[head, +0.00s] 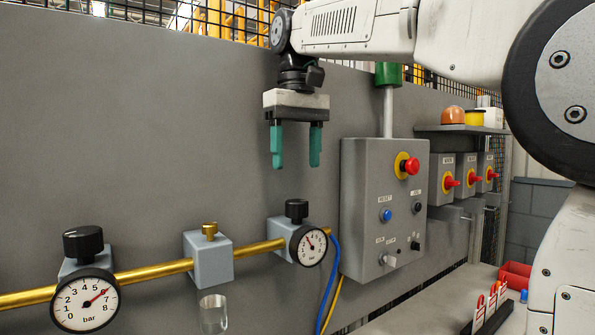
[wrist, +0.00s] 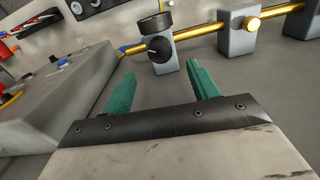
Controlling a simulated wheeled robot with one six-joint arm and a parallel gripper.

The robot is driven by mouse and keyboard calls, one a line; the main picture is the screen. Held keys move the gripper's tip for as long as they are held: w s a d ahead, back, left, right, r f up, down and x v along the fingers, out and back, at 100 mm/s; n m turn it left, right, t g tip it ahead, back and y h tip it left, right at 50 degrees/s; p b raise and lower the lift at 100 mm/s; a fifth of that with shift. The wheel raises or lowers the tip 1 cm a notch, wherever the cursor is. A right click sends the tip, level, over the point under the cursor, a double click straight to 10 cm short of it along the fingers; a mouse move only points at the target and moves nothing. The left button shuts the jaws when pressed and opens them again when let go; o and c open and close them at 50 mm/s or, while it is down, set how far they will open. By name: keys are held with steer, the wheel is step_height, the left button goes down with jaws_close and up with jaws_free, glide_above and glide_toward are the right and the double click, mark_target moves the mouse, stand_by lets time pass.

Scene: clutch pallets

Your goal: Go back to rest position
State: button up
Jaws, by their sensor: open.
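My gripper (head: 296,147) hangs below my raised arm, in front of the grey wall panel, with its two green fingers pointing down. The fingers are spread apart with nothing between them. In the wrist view my gripper (wrist: 160,88) also shows both green fingers apart and empty. In the head view it is above the brass pipe line and to the left of the grey control box (head: 385,205), touching neither. A black regulator knob (wrist: 158,49) shows beyond the fingertips in the wrist view.
A brass pipe (head: 155,268) carries gauges, a grey valve block (head: 208,262) and black knobs (head: 297,210). The control box has a red emergency button (head: 411,166). Red rotary switches (head: 450,182) and a shelf (head: 462,129) stand to the right. The upper left wall is clear.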

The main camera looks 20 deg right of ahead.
steer(key=shift+r, duration=0.1)
stand_by(0.4)
steer(key=s+d+f, duration=0.1)
steer(key=s+f, duration=1.1)
steer(key=f, duration=0.3)
steer(key=s+d+f+m+t, duration=0.1)
steer(key=s+d+f, duration=0.1)
steer(key=s+f, duration=1)
step_height(320, 180, down, 4)
steer(key=shift+r+m, duration=0.25)
steer(key=shift+m, duration=0.05)
